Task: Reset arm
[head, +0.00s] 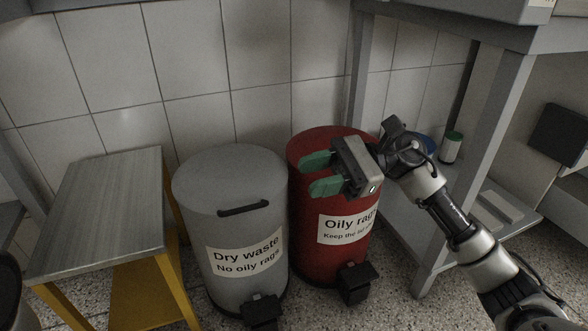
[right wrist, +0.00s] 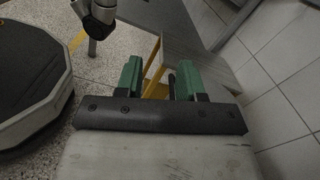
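My right gripper (head: 308,176) reaches in from the right in the head view, above the red bin (head: 318,255). Its two green fingers are apart with nothing between them. In the right wrist view, the right gripper (right wrist: 160,72) also shows open, with a yellow table frame and a small dark shape visible beyond the gap. The red bin has a label reading "Oily rags" and a black pedal; the gripper hides part of its lid. My left gripper is not seen in either view.
A grey bin (head: 230,225) labelled "Dry waste" stands left of the red one, its lid shut. A metal-topped table (head: 105,210) with yellow legs is farther left. A grey workbench (head: 450,28) stands at right, with a green-capped container (head: 452,148) on its lower shelf.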

